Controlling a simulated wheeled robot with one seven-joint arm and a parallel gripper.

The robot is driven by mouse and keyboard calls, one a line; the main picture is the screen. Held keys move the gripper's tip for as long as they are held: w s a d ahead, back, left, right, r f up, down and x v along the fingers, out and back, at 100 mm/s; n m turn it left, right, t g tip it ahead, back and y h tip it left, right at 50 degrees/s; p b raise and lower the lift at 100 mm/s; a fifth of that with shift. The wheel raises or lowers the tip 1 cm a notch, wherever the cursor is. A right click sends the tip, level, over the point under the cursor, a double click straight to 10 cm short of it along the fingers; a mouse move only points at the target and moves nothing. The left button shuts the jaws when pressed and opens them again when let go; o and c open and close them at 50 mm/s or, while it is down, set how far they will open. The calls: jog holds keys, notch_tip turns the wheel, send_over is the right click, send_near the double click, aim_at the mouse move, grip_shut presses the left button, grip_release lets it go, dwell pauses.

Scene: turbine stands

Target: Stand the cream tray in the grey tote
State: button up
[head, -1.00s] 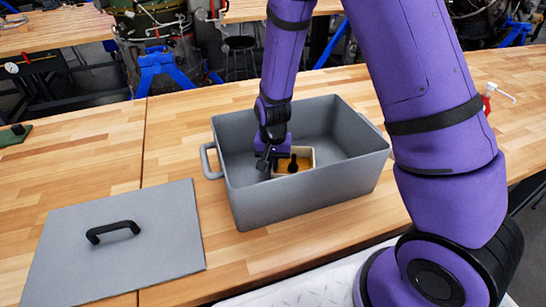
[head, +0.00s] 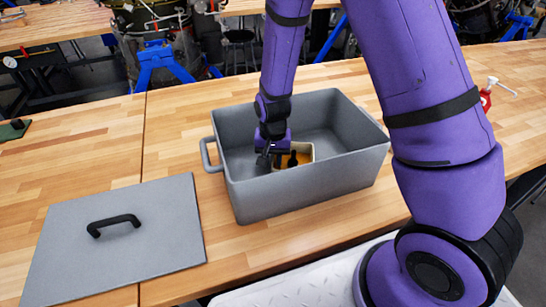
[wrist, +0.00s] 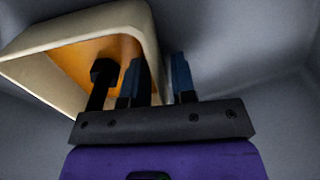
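The grey tote (head: 300,195) stands open on the wooden bench. The cream tray (head: 312,155), orange inside, is within it, near its left half; the tote's front wall hides its lower part, so I cannot tell how it rests. In the wrist view the tray (wrist: 60,35) fills the upper left. My gripper (head: 268,160) reaches down into the tote at the tray's left end. Its two fingers (wrist: 158,78) are apart, one over the tray's inside and one outside its near wall. A dark shape (wrist: 103,75) shows inside the tray; I cannot tell whether it is a shadow.
A grey lid (head: 120,240) with a black handle lies flat on the bench left of the tote. A red pump bottle (head: 486,98) stands at the far right.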

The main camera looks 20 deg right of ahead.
jog(key=shift+o, duration=1.2)
jog(key=shift+r, duration=0.1)
jog(key=shift+r, duration=3.45)
